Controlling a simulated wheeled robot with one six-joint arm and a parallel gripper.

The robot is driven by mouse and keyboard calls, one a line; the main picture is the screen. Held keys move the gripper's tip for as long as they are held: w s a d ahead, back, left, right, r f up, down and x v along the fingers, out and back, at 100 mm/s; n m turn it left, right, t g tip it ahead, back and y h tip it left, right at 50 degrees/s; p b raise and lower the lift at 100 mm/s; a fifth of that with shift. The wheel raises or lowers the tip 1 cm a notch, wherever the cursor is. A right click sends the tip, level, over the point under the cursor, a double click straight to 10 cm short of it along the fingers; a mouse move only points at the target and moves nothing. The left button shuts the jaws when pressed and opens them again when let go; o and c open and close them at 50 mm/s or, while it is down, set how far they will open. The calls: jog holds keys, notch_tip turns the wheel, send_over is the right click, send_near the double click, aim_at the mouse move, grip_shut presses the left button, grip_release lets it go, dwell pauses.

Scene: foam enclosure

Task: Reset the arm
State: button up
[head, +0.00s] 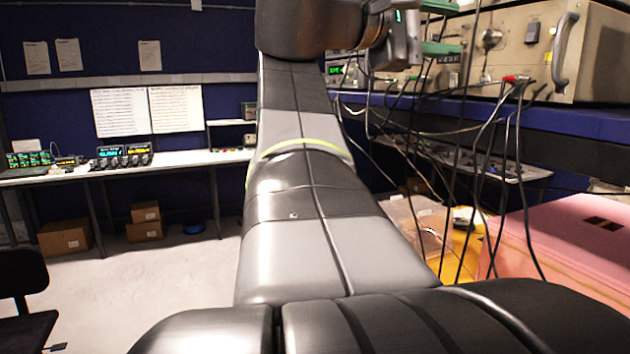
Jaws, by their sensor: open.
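My arm rises through the middle of the head view and bends at the top edge. My gripper (442,27) is at the upper right of the arm, with a grey body and two green fingers pointing right. The fingers are spread apart, one above the other, and nothing shows between them. The top of the upper finger is close to the picture's edge. Part of the wrist is cut off by the top edge.
A pink foam box (575,245) stands at the lower right, beside a clear bin (418,222). Dark cables (475,150) hang behind the gripper, before a shelf with a large metal instrument (535,50). A white bench (120,172) stands at left; a black chair (25,275) is nearer. Floor between is clear.

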jog(key=shift+p+x, duration=0.8)
jog(key=shift+x, duration=2.5)
jog(key=shift+b+v, duration=1.7)
jog(key=shift+v, duration=4.85)
jog(key=p, duration=0.4)
send_near(488, 36)
jog(key=x, duration=0.8)
jog(key=shift+r, duration=0.1)
jog(key=shift+w+d+f+m+b, duration=0.15)
jog(key=shift+f+m+b, duration=0.15)
jog(key=shift+b, duration=0.15)
jog(key=m+b, duration=0.1)
jog(key=m, duration=0.2)
jog(key=shift+m+b, duration=0.3)
jog(key=shift+b, duration=0.1)
jog(key=m+b, duration=0.2)
jog(key=m, duration=0.3)
jog(key=shift+r+m, duration=0.15)
jog(key=shift+m, duration=0.25)
